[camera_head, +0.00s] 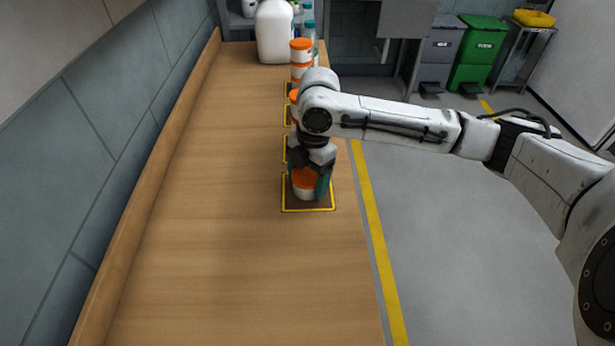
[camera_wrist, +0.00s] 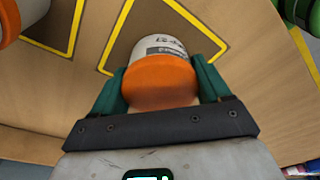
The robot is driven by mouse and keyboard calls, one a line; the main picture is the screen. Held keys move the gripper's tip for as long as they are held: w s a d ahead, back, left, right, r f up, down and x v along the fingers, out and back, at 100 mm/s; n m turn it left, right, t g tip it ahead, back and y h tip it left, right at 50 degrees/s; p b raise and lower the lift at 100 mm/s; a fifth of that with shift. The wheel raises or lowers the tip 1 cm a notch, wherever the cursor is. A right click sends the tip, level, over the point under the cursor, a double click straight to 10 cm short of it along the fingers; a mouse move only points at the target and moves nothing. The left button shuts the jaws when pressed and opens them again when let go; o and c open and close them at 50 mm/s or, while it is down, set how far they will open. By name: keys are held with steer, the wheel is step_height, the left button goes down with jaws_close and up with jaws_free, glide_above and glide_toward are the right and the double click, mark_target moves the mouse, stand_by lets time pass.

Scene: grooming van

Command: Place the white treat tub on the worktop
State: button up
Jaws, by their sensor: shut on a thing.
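A white tub with an orange lid (camera_head: 304,181) is between the green-tipped fingers of my gripper (camera_head: 308,177). The wrist view shows the same tub (camera_wrist: 160,72), with dark print on its side, held between the two fingers (camera_wrist: 160,82). The gripper is shut on it from above. The tub is over a dark square with a yellow outline (camera_head: 308,209) on the wooden worktop (camera_head: 220,200), near its right edge. It looks upright and at or very near the surface; I cannot tell whether its base touches. My fingers hide part of it.
More orange-lidded tubs (camera_head: 301,52) stand farther back in a row on outlined squares, partly behind my arm. A white jug (camera_head: 275,32) and bottles stand at the far end. The worktop's left and front are clear. Grey (camera_head: 440,55) and green bins (camera_head: 480,52) stand on the floor.

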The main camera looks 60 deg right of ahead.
steer(key=shift+f, duration=0.1)
steer(key=o, duration=1.1)
steer(key=r, duration=0.4)
steer(key=d+r, duration=0.1)
steer(key=r, duration=0.7)
steer(key=shift+s+d+r, duration=0.1)
steer(key=shift+d, duration=0.3)
